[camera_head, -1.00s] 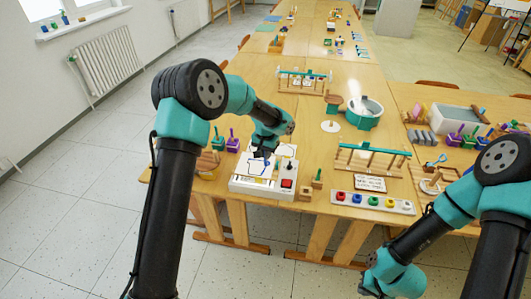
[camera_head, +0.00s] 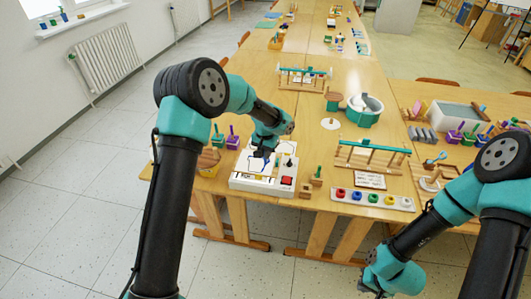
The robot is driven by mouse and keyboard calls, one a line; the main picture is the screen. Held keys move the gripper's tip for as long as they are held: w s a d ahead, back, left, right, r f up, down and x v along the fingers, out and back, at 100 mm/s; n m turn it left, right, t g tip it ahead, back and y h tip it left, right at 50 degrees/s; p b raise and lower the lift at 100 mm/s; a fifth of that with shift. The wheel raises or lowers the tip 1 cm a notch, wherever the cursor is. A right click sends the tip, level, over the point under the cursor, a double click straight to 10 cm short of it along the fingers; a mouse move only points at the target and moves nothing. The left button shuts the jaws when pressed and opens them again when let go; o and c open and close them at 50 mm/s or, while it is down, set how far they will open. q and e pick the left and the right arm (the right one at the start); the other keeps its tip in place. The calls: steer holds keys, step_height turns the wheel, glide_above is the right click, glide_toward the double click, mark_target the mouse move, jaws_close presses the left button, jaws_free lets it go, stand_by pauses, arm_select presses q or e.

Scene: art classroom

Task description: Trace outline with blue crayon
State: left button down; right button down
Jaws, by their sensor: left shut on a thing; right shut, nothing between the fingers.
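A white box with a drawing sheet on top (camera_head: 245,183) stands at the near left edge of the wooden table, with a red button at its front right. A dark outline and a blue mark (camera_head: 256,167) show on the sheet. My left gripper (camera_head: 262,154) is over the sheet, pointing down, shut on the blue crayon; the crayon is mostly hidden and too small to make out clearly. Whether its tip touches the sheet cannot be told. My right gripper (camera_head: 372,284) is shut and empty, low at the bottom right, away from the table's front edge.
A strip with several coloured knobs (camera_head: 373,200) lies along the front edge, right of the box. A teal-railed wooden rack (camera_head: 372,152) stands further right.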

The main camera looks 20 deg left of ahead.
stand_by(0.6)
arm_select(q)
steer(key=shift+r, duration=2)
steer(key=s+r, duration=0.4)
steer(key=shift+s+a, duration=0.2)
steer(key=shift+s, duration=0.15)
steer(key=shift+f, duration=2.55)
steer(key=shift+f, duration=1.5)
